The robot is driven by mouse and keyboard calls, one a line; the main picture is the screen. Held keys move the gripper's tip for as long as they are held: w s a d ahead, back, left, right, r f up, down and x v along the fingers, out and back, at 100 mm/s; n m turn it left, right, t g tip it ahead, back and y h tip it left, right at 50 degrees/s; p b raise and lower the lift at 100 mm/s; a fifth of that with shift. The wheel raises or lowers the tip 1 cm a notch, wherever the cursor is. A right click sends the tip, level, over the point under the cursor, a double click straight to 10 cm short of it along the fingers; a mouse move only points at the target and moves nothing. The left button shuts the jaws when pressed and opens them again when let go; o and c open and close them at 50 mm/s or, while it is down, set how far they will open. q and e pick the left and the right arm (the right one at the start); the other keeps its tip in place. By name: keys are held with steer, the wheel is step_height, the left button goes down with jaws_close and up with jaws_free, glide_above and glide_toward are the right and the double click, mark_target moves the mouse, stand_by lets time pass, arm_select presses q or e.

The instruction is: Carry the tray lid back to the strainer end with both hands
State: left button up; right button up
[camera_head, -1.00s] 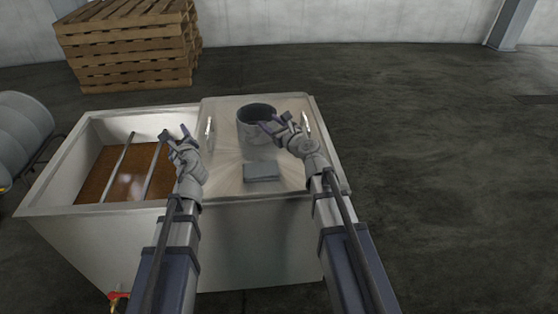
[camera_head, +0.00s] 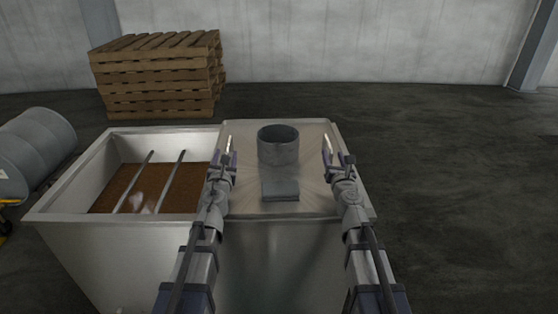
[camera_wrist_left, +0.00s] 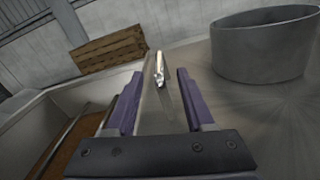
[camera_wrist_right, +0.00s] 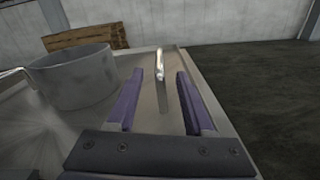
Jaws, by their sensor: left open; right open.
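The tray lid (camera_head: 240,203) is a flat metal plate covering the right part of the tank, with a shiny handle near each side edge. My left gripper (camera_head: 221,160) is open at the left handle (camera_head: 228,144). In the left wrist view, that handle (camera_wrist_left: 159,70) stands ahead between the open purple fingers (camera_wrist_left: 158,100). My right gripper (camera_head: 337,160) is open at the right handle (camera_head: 327,148). In the right wrist view, that handle (camera_wrist_right: 160,66) also lies between the spread fingers (camera_wrist_right: 160,100). Neither gripper is shut on a handle.
A grey open cylinder (camera_head: 278,147) and a dark grey block (camera_head: 280,188) are on the lid between the handles. The open left part of the tank (camera_head: 68,195) holds brown liquid under two bars (camera_head: 171,180).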

mark_target(229, 142)
arm_select(q)
steer(key=shift+w+a, duration=0.2)
steer(key=shift+w, duration=3.75)
arm_select(e)
steer(key=shift+w+a, duration=0.2)
steer(key=shift+w, duration=3.75)
arm_select(q)
jaws_close()
arm_select(e)
jaws_close()
arm_select(q)
steer(key=shift+s+d, duration=0.1)
